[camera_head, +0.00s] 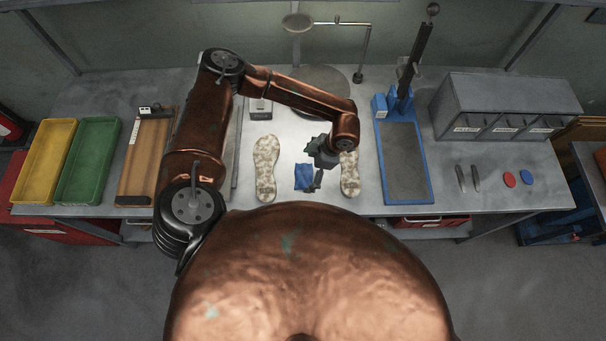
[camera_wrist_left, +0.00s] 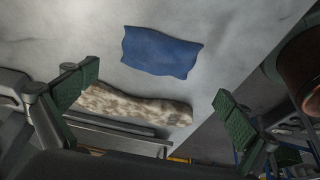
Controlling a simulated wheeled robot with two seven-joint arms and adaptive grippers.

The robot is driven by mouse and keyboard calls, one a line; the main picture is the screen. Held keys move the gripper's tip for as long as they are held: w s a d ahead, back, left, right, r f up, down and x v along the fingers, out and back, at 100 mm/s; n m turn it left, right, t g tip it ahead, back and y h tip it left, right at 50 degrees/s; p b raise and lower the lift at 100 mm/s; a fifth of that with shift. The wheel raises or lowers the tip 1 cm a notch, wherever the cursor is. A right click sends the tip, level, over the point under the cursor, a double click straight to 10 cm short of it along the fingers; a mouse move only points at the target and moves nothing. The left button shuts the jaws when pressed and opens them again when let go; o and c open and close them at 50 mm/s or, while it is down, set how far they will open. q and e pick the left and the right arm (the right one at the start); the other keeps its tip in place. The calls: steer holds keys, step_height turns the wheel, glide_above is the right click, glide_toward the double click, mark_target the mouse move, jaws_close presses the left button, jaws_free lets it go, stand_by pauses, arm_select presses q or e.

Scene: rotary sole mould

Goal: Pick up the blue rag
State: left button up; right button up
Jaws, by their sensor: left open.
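The blue rag (camera_head: 303,178) lies on the grey workbench (camera_head: 343,208) near its front edge, between two speckled sole-shaped pieces. In the left wrist view the rag (camera_wrist_left: 160,52) lies flat, slightly wrinkled and fully visible. My left gripper (camera_head: 315,164) is open and empty, just to the right of the rag in the head view, partly over the right sole piece. In the left wrist view its green-padded fingers (camera_wrist_left: 157,90) stand wide apart, with the rag beyond their tips and apart from them. My right gripper is not in view.
The left sole piece (camera_head: 265,168) and right sole piece (camera_head: 350,180) flank the rag. A blue-framed press (camera_head: 405,196) stands to the right. A wooden tray (camera_head: 146,160), green bin (camera_head: 90,160) and yellow bin (camera_head: 45,160) stand left. A grey drawer cabinet (camera_head: 500,95) stands back right.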

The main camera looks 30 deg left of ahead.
mark_target(304, 174)
arm_select(q)
steer(key=f, duration=0.2)
steer(key=w+f, duration=0.1)
steer(key=shift+a, duration=0.3)
steer(key=shift+s+a+f, duration=0.15)
steer(key=shift+s, duration=0.4)
steer(key=shift+w+f, duration=0.1)
steer(key=shift+w, duration=0.2)
steer(key=c, duration=0.3)
steer(key=shift+s, duration=0.2)
steer(key=c, duration=0.5)
steer(key=shift+w, duration=0.1)
steer(key=c, duration=0.3)
steer(key=shift+r, duration=0.2)
steer(key=shift+c, duration=0.2)
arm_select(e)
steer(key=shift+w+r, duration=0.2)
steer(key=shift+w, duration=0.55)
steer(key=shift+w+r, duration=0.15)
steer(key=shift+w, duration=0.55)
